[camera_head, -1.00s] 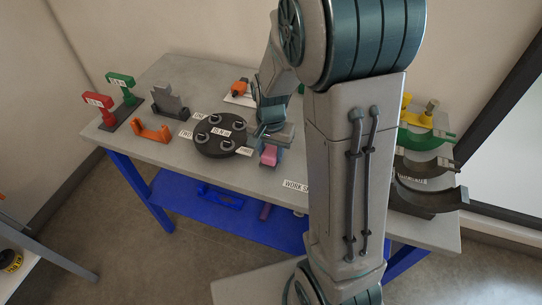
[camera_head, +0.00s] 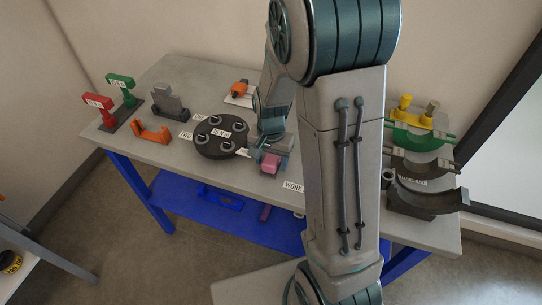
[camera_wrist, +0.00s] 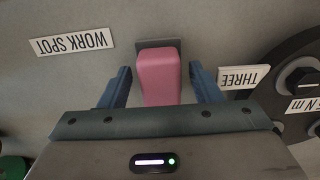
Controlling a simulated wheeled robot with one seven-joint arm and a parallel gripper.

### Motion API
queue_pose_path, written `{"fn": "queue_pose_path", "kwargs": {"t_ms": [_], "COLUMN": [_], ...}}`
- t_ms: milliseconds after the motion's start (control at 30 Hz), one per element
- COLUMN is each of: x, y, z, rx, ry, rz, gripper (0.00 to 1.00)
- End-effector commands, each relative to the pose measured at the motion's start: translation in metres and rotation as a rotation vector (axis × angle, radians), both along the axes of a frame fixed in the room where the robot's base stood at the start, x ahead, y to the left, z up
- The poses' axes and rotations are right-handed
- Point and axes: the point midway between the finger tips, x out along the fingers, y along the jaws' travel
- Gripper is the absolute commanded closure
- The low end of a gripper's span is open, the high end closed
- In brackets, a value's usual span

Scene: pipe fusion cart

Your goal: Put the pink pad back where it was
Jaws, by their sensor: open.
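The pink pad (camera_wrist: 158,77) lies between the two blue fingers of my gripper (camera_wrist: 160,68) in the wrist view. My gripper is open, with a gap visible on each side of the pad. A dark grey piece (camera_wrist: 158,43) shows at the pad's far end. In the head view the pad (camera_head: 270,164) shows at my gripper (camera_head: 272,158), just right of the round dark disc. Whether the pad touches the table is hard to tell. A "WORK SPOT" label (camera_wrist: 73,42) lies to the left in the wrist view, and a "THREE" label (camera_wrist: 239,79) to the right.
The round dark disc (camera_head: 213,149) with several knobs stands left of my gripper. An orange bracket (camera_head: 151,132), a grey stand (camera_head: 170,103) and red and green posts are farther left. Curved clamps (camera_head: 425,160) stand at the right. Bare table lies in front of the disc.

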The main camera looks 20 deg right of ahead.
Motion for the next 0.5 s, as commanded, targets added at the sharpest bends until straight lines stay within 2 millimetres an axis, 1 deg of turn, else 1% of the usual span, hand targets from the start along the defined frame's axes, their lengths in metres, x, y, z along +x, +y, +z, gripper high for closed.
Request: {"fn": "queue_pose_path", "kwargs": {"t_ms": [167, 267, 500], "x": [0.001, 0.001, 0.001], "y": [0.0, 0.0, 0.0], "z": [0.012, 0.03, 0.082], "rx": [0.0, 0.001, 0.0], "ry": [-0.003, -0.006, -0.006], "rz": [0.0, 0.001, 0.0], "gripper": [0.42, 0.42, 0.42]}}
